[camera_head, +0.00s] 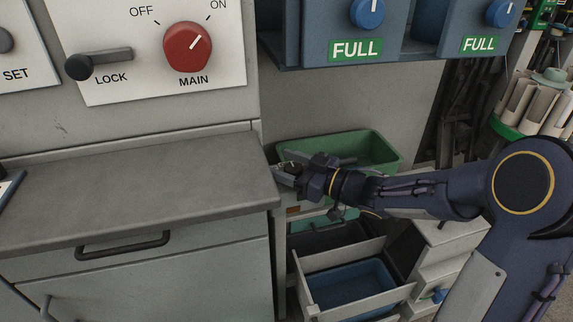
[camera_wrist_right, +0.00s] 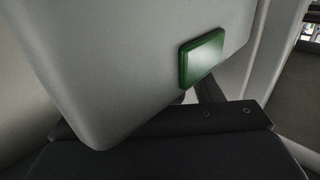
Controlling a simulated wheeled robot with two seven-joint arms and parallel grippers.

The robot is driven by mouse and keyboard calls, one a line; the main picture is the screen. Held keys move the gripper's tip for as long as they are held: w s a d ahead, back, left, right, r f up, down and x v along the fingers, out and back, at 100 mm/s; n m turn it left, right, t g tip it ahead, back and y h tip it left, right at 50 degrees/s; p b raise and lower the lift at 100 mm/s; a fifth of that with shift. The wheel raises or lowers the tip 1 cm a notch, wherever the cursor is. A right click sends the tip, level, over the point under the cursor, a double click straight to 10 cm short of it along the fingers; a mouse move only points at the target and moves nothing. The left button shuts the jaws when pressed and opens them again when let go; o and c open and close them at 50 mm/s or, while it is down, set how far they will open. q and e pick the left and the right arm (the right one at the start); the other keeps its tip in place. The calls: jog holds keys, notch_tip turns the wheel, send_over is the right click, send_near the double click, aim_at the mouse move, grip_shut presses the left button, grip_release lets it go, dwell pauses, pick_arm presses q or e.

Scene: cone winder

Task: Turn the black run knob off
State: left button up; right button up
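No knob labelled run shows in either view. In the head view, a red knob (camera_head: 188,46) marked MAIN sits between OFF and ON, its pointer line tilted up and right towards ON. A black lever (camera_head: 98,64) marked LOCK lies across the panel to its left. My left gripper is out of view.
The grey counter (camera_head: 130,195) is mostly clear. A green bin (camera_head: 375,146) and a blue-lined drawer (camera_head: 350,287) lie by my right arm. Blue boxes (camera_head: 400,30) with FULL labels hang above. In the wrist view, a pale panel (camera_wrist_right: 130,60) with a green block (camera_wrist_right: 201,58) is close.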

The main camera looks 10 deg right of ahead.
aim_at(301, 171)
jog(key=p+v, duration=0.1)
jog(key=v, duration=0.5)
jog(key=shift+s+d+p, duration=0.2)
jog(key=shift+d+p, duration=0.05)
jog(key=shift+p, duration=0.1)
jog(key=shift+s+d, duration=0.4)
jog(key=shift+s, duration=0.05)
